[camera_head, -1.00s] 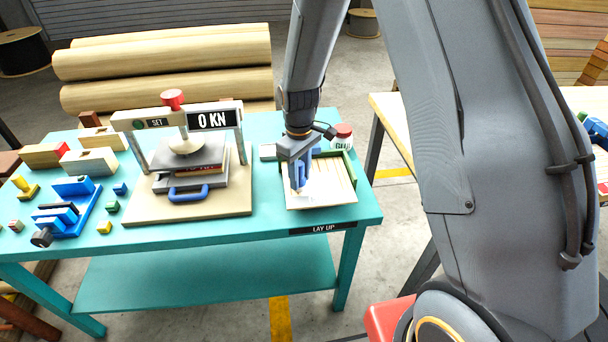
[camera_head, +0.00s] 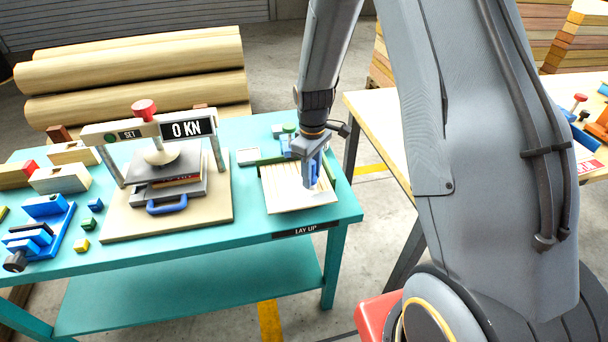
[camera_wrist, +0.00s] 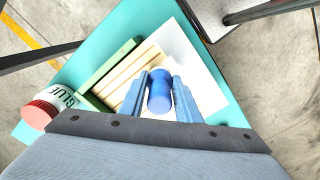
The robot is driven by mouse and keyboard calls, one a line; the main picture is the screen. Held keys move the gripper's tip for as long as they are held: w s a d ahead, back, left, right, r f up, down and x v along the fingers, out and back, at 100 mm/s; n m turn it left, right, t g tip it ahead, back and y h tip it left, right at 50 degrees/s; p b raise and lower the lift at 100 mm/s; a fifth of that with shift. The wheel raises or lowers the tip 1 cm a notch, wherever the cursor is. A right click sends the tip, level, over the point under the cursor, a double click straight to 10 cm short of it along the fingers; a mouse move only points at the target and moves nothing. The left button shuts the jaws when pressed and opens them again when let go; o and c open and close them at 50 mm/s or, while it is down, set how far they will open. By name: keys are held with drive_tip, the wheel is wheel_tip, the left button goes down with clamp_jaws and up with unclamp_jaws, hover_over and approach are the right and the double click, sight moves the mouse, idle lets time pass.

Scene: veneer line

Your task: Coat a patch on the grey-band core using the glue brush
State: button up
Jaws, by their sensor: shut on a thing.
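My gripper (camera_head: 313,180) is shut on the blue handle of the glue brush (camera_wrist: 159,90), between its two blue fingers in the wrist view. It is over the right part of a pale slatted panel (camera_head: 283,190) on the lay-up end of the teal bench. The slats (camera_wrist: 128,72) also show in the wrist view, beside a white sheet (camera_wrist: 186,48). The bristles are hidden, so I cannot tell whether they touch the panel. I cannot make out a grey band.
A press (camera_head: 165,165) reading 0 KN stands left of the panel on the teal bench (camera_head: 250,240). A blue fixture (camera_head: 45,225), wood blocks (camera_head: 62,177) and small cubes lie further left. A second table (camera_head: 385,125) is at the right, across a gap.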

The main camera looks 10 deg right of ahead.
drive_tip(key=shift+d, duration=0.8)
drive_tip(key=shift+d+r+p, duration=0.15)
drive_tip(key=shift+r+p, duration=0.45)
drive_tip(key=shift+r, duration=0.65)
drive_tip(key=shift+s+r, duration=0.1)
drive_tip(key=shift+r, duration=0.15)
drive_tip(key=shift+r+p, duration=1.9)
drive_tip(key=shift+r, duration=0.65)
